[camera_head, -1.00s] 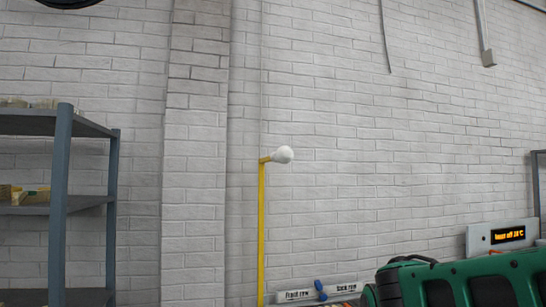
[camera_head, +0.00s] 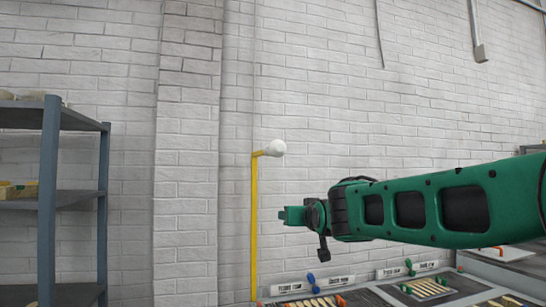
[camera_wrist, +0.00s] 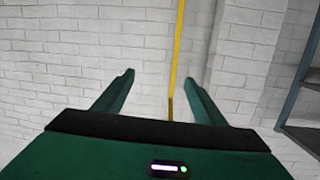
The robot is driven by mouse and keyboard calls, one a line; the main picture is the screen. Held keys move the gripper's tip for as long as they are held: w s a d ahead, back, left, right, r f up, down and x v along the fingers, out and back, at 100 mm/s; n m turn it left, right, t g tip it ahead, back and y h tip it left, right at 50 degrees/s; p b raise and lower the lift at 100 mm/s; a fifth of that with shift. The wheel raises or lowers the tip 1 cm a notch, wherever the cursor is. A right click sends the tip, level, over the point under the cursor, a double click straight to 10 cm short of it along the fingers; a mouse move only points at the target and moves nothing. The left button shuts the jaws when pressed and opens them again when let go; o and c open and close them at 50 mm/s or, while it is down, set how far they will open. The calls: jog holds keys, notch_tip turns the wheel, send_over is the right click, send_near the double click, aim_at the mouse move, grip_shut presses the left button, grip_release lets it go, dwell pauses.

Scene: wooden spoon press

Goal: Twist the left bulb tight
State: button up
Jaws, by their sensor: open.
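A white bulb (camera_head: 273,147) sits at the top of a thin yellow post (camera_head: 254,220) in the head view, its round end pointing right. Only this one bulb is in view. My gripper (camera_head: 283,215) is below the bulb and slightly right of the post in the picture, pointing left, apart from the bulb. In the wrist view, my gripper (camera_wrist: 160,78) has its two green fingers spread wide with nothing held. The yellow post (camera_wrist: 178,45) shows between and beyond the fingers. The bulb is not visible in the wrist view.
A grey-blue shelf (camera_head: 48,190) stands at the left. A bench with trays of wooden spoons (camera_head: 428,287) and small label signs (camera_head: 300,286) lies below my arm at the lower right. A white brick wall (camera_head: 340,100) stands behind. The space around the bulb looks clear.

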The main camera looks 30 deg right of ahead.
aim_at(278, 149)
jog(key=w+a+r+t, duration=0.1)
jog(key=r+t, duration=0.1)
jog(key=r, duration=0.3)
jog(key=w+a+r+t, duration=0.1)
jog(key=r+t, duration=0.1)
jog(key=r, duration=0.4)
jog(key=w+a+r+t, duration=0.1)
jog(key=r+t, duration=0.1)
jog(key=r, duration=0.4)
jog(key=shift+w+a+r+n+h, duration=0.1)
jog(key=shift+r+n+h, duration=0.2)
jog(key=shift+h, duration=0.1)
jog(key=shift+w+r, duration=0.2)
jog(key=shift+w, duration=0.05)
jog(key=x, duration=1)
jog(key=shift+r, duration=0.1)
jog(key=shift+c, duration=0.3)
jog(key=c, duration=1)
